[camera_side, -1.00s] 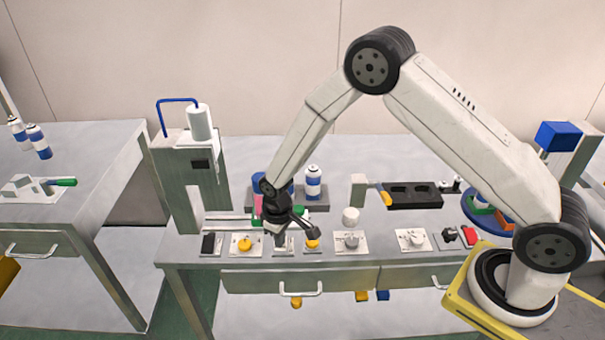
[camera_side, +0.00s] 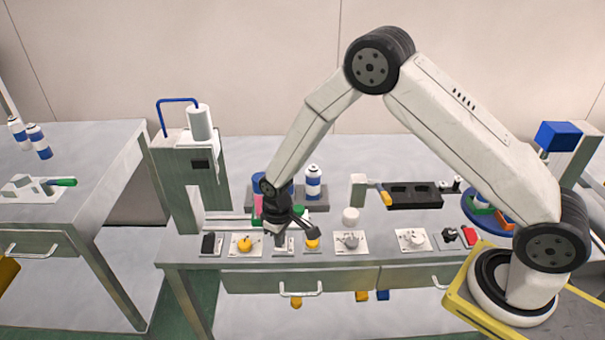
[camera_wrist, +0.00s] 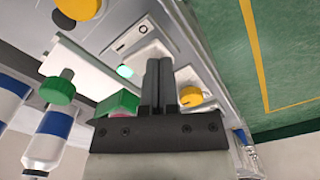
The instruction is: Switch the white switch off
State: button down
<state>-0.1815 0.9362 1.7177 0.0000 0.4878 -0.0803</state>
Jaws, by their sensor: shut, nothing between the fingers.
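The white switch (camera_wrist: 150,50) sits on a small plate with I and O marks in the wrist view. A small teal light shows at its side. My fingers cover part of it, so I cannot tell which way it is tipped. In the side view its plate (camera_side: 291,247) is in the row along the bench's front edge, partly hidden by my gripper. My gripper (camera_wrist: 158,62) is shut and empty, with its fingertips over the switch. It also shows in the side view (camera_side: 281,235), pointing down. I cannot tell whether the fingertips touch the switch.
A yellow knob (camera_side: 245,244) is left of the switch, and another yellow knob (camera_side: 312,243) is close on its right. A white knob plate (camera_side: 350,243) lies further right. Behind stand a blue and white can (camera_side: 313,182) and a tall press (camera_side: 190,165) at left.

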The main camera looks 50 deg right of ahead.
jog(key=shift+f, duration=0.55)
dwell(0.7)
jog(key=shift+r, duration=0.1)
jog(key=shift+r, duration=2.7)
notch_tip(320, 180, up, 5)
jog(key=shift+s+d+r, duration=0.1)
